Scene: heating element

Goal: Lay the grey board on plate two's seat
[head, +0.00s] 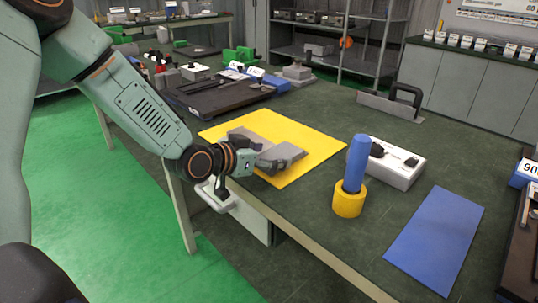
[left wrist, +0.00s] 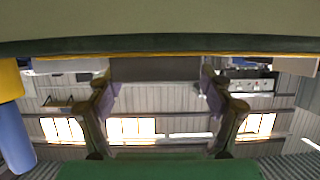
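A grey board-like piece (head: 243,134) lies on the yellow mat (head: 313,131). Part of it is hidden behind my left gripper (head: 268,161), which is low at the mat's near edge. In the left wrist view the two fingers (left wrist: 159,96) are well apart, with a dark grey slab (left wrist: 156,69) showing between and beyond their tips. I see no clear grip on it. Nothing legible marks plate two's seat, so I cannot tell which place it is. My right gripper is in neither view.
A blue cylinder (head: 357,160) stands in a yellow ring (head: 348,203) right of the mat, before a white box with dark knobs (head: 397,167). A blue mat (head: 437,238) lies bare at the right. A black tray (head: 215,95) and a handled grey block (head: 395,104) stand farther back.

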